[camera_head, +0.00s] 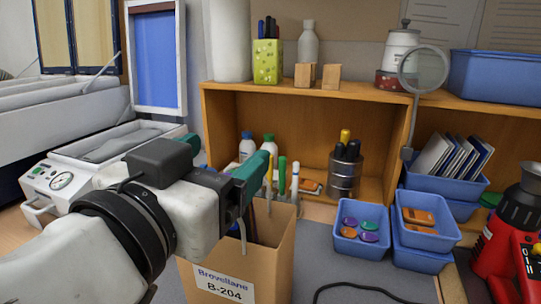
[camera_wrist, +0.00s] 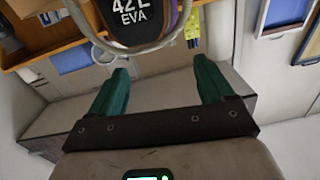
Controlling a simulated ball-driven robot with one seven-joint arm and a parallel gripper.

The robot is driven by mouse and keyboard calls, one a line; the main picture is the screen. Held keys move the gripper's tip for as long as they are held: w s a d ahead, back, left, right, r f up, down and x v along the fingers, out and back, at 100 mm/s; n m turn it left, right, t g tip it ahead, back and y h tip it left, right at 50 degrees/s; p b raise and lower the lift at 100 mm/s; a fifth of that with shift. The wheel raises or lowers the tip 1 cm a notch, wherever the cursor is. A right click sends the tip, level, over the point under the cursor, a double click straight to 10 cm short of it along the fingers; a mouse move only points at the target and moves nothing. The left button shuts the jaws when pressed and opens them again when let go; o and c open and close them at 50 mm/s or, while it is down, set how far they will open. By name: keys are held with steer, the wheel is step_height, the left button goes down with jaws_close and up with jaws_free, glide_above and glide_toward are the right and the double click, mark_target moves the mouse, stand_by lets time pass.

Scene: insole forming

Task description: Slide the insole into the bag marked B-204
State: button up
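My gripper (camera_wrist: 161,66) has two teal fingers set wide apart, with nothing visible between them. In the head view, the gripper (camera_head: 221,156) is above and at the left of the brown paper bag (camera_head: 270,255), whose white label reads B-204. The dark insole (camera_wrist: 130,18), marked 42L EVA, shows beyond the fingertips in the wrist view, with a curved grey rim around its near end. Its far end is out of frame. In the head view, a thin grey curved piece hangs below the near finger at the bag mouth; I cannot tell if it is the insole or a handle.
A wooden shelf (camera_head: 222,112) stands behind the bag. Bottles, pens and a tool cup (camera_head: 345,172) are close behind it. A blue bin of colored discs (camera_head: 361,231) is at the right. The forming press (camera_head: 77,178) stands open at the left. A black cable lies on the grey mat.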

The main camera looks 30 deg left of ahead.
steer(key=shift+o, duration=0.9)
steer(key=v, duration=1)
steer(key=shift+s+b, duration=0.3)
steer(key=shift+s, duration=0.05)
